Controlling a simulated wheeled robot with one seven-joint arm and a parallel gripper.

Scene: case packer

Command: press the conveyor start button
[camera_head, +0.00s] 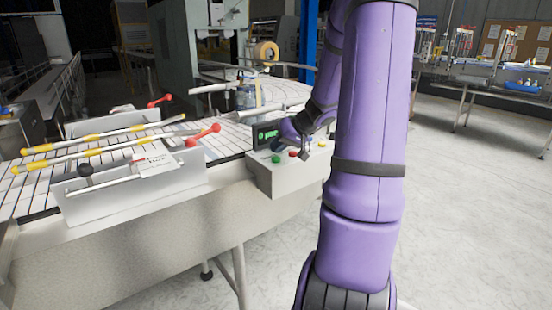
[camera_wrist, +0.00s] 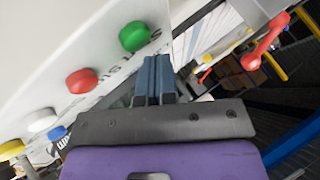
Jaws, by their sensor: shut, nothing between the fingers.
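The control box (camera_head: 286,178) stands at the edge of the conveyor, with a row of coloured buttons on its top. The green button (camera_head: 276,160) is at its left end, and it also shows in the wrist view (camera_wrist: 133,36) at the upper middle. A red button (camera_wrist: 82,81) sits beside it. My gripper (camera_wrist: 154,66) is shut and empty, its fingertips just below the green button in the wrist view. In the head view my gripper (camera_head: 304,157) is over the box. Whether it touches the panel cannot be told. The printed lettering is partly hidden by the fingers.
White (camera_wrist: 42,120), blue (camera_wrist: 58,132) and yellow (camera_wrist: 12,148) buttons lie further along the panel. A small green-lit display (camera_head: 267,135) stands behind the box. The slatted conveyor (camera_head: 228,140) has red-handled levers (camera_head: 204,134) beside it. Open floor lies at right.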

